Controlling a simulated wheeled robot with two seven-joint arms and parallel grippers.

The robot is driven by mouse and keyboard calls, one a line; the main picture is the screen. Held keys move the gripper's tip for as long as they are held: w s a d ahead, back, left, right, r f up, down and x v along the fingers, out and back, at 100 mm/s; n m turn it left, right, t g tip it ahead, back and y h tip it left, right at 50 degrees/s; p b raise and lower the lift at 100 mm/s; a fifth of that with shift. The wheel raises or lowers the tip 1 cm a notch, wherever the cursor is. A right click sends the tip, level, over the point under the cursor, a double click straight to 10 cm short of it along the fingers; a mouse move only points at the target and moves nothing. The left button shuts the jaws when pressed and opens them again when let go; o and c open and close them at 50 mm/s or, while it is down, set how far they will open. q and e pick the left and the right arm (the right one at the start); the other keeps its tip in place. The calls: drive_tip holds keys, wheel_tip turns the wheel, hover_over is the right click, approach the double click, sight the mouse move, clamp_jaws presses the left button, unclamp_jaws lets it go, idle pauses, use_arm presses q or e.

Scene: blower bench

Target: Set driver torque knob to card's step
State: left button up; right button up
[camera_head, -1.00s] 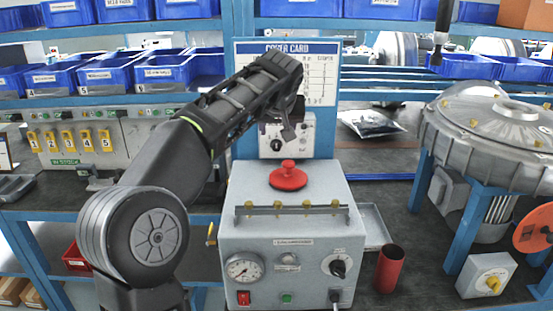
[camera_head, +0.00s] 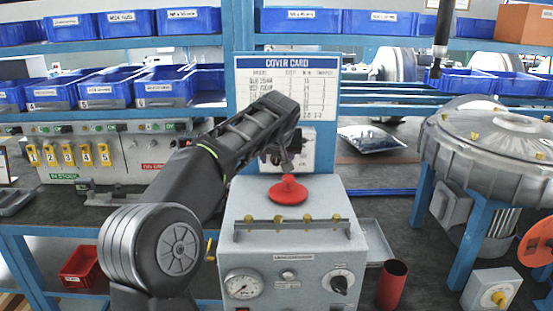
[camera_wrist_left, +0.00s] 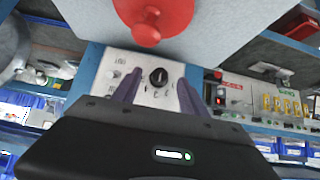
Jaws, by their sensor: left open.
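The cover card (camera_head: 318,92) hangs on the blue post; its rows are too small to read. A pale control panel (camera_head: 308,138) sits below the card, partly hidden by my left arm. In the left wrist view the panel (camera_wrist_left: 114,70) carries a round black knob (camera_wrist_left: 159,77) with a light pointer mark and print around it. My left gripper (camera_head: 290,166) is in front of the panel. In the left wrist view the open gripper (camera_wrist_left: 159,84) has its two fingers on either side of the knob; contact cannot be told. My right gripper is not in view.
A red cup (camera_head: 392,284) and a blower housing (camera_head: 490,150) are to the right. Blue bins (camera_head: 105,92) line the left shelf.

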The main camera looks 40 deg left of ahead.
sight(276, 161)
use_arm(q)
drive_tip(key=shift+x, duration=1.3)
clamp_jaws()
